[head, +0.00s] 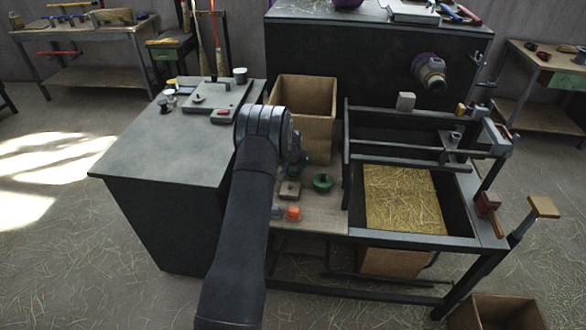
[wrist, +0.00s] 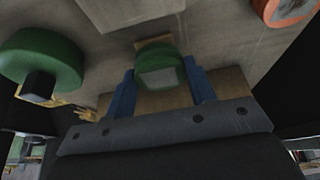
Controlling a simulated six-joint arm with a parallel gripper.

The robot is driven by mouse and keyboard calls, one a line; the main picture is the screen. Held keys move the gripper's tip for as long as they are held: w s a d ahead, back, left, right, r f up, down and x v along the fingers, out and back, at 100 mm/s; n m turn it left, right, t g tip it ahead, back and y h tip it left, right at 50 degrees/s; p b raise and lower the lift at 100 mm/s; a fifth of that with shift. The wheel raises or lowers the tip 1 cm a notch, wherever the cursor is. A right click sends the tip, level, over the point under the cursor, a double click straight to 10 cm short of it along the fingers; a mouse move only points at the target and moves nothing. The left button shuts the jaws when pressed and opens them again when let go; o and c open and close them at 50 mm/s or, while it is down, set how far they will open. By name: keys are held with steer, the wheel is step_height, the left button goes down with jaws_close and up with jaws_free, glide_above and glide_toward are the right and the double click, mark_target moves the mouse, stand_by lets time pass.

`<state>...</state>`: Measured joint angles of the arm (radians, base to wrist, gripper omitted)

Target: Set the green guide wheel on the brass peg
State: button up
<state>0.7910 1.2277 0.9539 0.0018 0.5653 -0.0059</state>
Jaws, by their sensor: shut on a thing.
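In the wrist view my gripper (wrist: 161,88) has its two blue fingers on either side of a small green piece with a grey-green face (wrist: 160,77), and is shut on it. This looks like the green guide wheel. A tan wooden block shows around and below it (wrist: 235,82); I cannot tell whether they touch. In the head view my arm hides the fingertips and the held piece. A larger green wheel with a dark hub (head: 323,183) lies on the bench, and also shows at the left of the wrist view (wrist: 40,58). I cannot make out the brass peg for certain.
An orange piece (head: 294,214) and a blue-grey piece (head: 277,212) lie near the bench's front edge. A brown block (head: 290,190) sits beside the green wheel. A tall wooden box (head: 303,100) stands behind. The dark frame with a straw tray (head: 402,198) is at right.

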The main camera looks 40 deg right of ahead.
steer(key=shift+f, duration=0.55)
steer(key=o, duration=0.7)
steer(key=shift+o, duration=0.2)
steer(key=v, duration=1.1)
steer(key=shift+f, duration=0.1)
steer(key=shift+x, duration=4.2)
